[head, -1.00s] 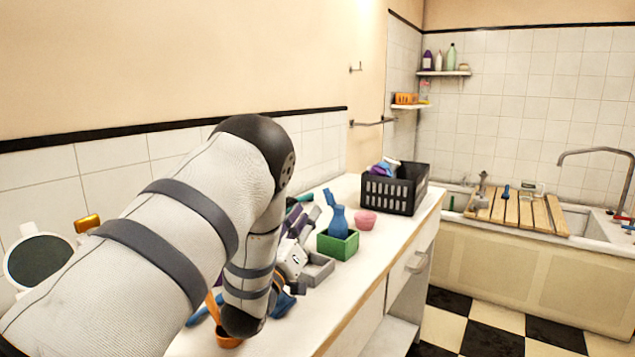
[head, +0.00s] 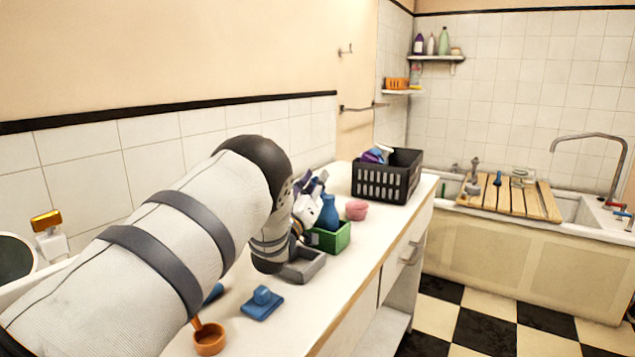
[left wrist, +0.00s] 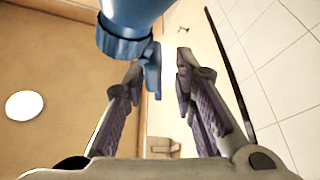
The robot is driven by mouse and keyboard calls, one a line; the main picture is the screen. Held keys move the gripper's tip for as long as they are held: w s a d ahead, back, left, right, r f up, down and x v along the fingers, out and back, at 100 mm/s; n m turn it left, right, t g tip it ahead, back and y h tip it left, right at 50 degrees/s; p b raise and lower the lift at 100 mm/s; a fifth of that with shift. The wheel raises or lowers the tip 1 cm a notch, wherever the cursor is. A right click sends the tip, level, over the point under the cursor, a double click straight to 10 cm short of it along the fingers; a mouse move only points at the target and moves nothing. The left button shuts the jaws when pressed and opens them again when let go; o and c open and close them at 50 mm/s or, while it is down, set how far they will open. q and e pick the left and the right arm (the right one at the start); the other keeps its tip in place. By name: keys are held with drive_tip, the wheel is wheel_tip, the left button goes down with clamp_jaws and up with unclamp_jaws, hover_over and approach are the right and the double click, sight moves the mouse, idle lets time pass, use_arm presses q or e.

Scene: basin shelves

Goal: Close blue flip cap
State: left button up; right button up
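A blue bottle (head: 328,213) stands in a small green box (head: 335,240) on the white counter. In the left wrist view the bottle (left wrist: 130,12) enters from the top, and its blue flip cap (left wrist: 152,72) sticks out from the collar, open. My left gripper (head: 310,192) is just left of the bottle's top in the head view, partly hidden by my arm. In the left wrist view its fingers (left wrist: 167,65) are apart. The cap is beside the left fingertip, with a gap to the right finger; I cannot tell whether it touches. My right gripper is not in view.
A grey tray (head: 304,266) lies in front of the green box. A pink bowl (head: 356,210) and a black basket (head: 386,180) stand behind it. A blue block-like item (head: 262,303) and an orange cup (head: 209,340) are nearer. The counter's right front strip is clear.

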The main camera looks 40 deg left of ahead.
use_arm(q)
drive_tip(key=shift+r, duration=0.3)
drive_tip(key=shift+c, duration=0.2)
clamp_jaws()
drive_tip(key=shift+m, duration=0.3)
drive_tip(key=m, duration=0.1)
drive_tip(key=m+h, duration=0.1)
drive_tip(key=m, duration=0.1)
drive_tip(key=d+m+t+h, duration=0.1)
drive_tip(key=shift+r+m, duration=0.25)
drive_tip(key=shift+m, duration=0.05)
drive_tip(key=shift+w+d+m+h+p, duration=0.1)
drive_tip(key=shift+d+m+h+p, duration=0.15)
drive_tip(key=shift+m+h, duration=0.8)
drive_tip(key=shift+w+d+m+h+p, duration=0.15)
drive_tip(key=shift+d+m+h, duration=0.3)
drive_tip(key=shift+m, duration=1)
drive_tip(key=shift+s+a, duration=0.1)
